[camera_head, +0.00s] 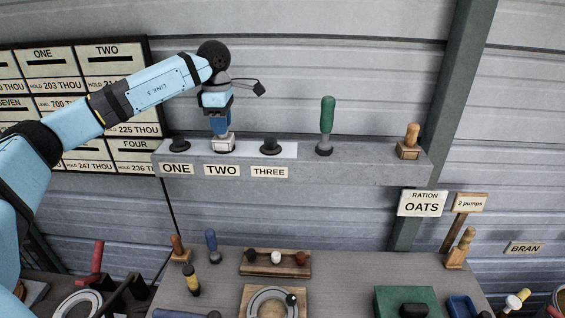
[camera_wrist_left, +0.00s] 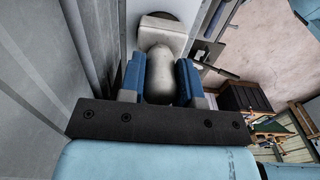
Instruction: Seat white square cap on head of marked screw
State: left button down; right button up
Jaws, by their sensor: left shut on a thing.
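My left gripper (camera_head: 221,128) is over the position labelled TWO on the grey ledge, pointing down. Its blue fingers are shut on the rounded knob of the white square cap (camera_head: 226,143). In the left wrist view the fingers (camera_wrist_left: 160,85) flank the pale knob, with the cap's square base (camera_wrist_left: 163,37) beyond it. The cap is right at a dark round base at TWO; I cannot tell whether it is fully down. The screw head there is hidden. Dark round-based pieces stand at ONE (camera_head: 179,146) and THREE (camera_head: 270,147). My right gripper is not in view.
On the ledge (camera_head: 360,168), a green-handled tool (camera_head: 327,124) and a wooden-knobbed block (camera_head: 410,142) stand to the right. A bench (camera_head: 340,270) below holds a small rack (camera_head: 275,266), a horseshoe and several tools. A label board (camera_head: 85,50) hangs at left.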

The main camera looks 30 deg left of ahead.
pick_arm(q)
jog(key=shift+f, duration=0.1)
dwell(0.3)
jog(key=c, duration=0.8)
grip_release()
jog(key=shift+o, duration=0.2)
notch_tip(320, 180, up, 9)
jog(key=shift+f+b, duration=0.15)
jog(key=shift+b, duration=0.4)
jog(key=shift+r+p, duration=0.75)
jog(key=shift+r, duration=1.85)
